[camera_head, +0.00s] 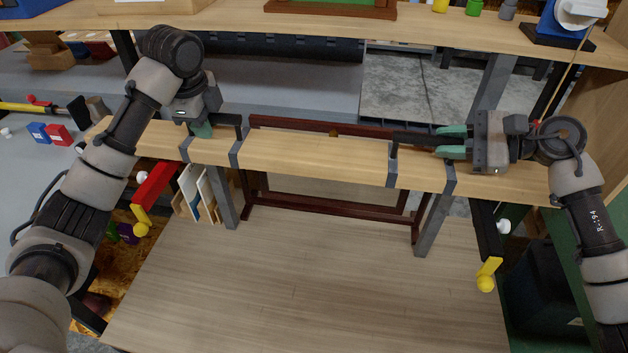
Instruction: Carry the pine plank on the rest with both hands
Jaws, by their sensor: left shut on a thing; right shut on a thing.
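The long pine plank (315,157) lies level from left to right across the middle of the head view, with grey bands around it. Grey legs of the rest (437,222) show below it; whether the plank touches the rest I cannot tell. My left gripper (203,130) is at the plank's far edge on the left, shut on a dark handle (228,120); its fingertips are partly hidden. My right gripper (451,142) points left above the plank's right part, its green fingertips shut on another dark handle (415,138).
A dark red wooden frame (330,214) stands behind and under the plank. A red bar (154,184) with a yellow end is at left, and a yellow piece (488,272) at right. Small blue and red boxes (57,134) lie at far left. The wooden surface in front (300,290) is clear.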

